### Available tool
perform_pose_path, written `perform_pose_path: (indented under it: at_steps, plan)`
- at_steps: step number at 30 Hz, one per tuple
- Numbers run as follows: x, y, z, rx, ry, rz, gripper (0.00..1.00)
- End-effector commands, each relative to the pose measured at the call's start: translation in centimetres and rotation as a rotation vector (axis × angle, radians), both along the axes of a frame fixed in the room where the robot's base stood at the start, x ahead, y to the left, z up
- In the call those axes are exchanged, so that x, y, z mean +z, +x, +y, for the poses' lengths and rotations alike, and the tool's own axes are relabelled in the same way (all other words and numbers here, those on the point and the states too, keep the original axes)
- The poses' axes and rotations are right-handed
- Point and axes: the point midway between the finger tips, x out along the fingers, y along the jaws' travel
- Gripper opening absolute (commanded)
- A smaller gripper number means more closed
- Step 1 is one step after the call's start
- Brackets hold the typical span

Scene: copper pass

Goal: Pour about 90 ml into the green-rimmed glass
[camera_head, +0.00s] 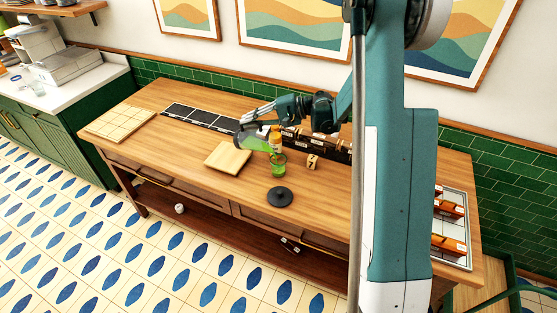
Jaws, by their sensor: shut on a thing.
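My gripper (243,128) is shut on a clear vessel (254,143) with green liquid in it. The vessel is tilted to the right, its mouth close to the upper left of a green glass (278,167). The glass stands upright on the wooden table and looks green at its rim and inside. Its exact fill level is too small to read, and I cannot make out a stream between vessel and glass.
An orange bottle (275,136) stands just behind the glass. A wooden board (227,158) lies left of it, a dark round disc (280,197) in front. A numbered wooden block (312,161) is to the right.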

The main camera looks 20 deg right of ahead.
Motion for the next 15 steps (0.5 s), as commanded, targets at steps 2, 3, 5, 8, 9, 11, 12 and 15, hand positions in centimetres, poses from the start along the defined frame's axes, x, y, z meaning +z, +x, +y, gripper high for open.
perform_pose_path:
  at_steps: [2, 3, 5, 8, 9, 11, 12, 15]
  plan:
    - [0.04, -0.05, -0.04, 0.000, 0.002, -0.002, 0.00]
    - [0.04, -0.10, -0.10, 0.000, 0.005, -0.004, 0.00]
    - [0.08, -0.16, -0.17, 0.000, 0.006, -0.007, 0.00]
    - [0.12, -0.22, -0.20, 0.000, 0.009, -0.010, 0.00]
    - [0.13, -0.24, -0.23, 0.000, 0.010, -0.011, 0.00]
    - [0.15, -0.30, -0.27, 0.000, 0.012, -0.014, 0.00]
    - [0.18, -0.33, -0.30, 0.000, 0.013, -0.014, 0.00]
    - [0.23, -0.39, -0.35, 0.000, 0.017, -0.018, 0.00]
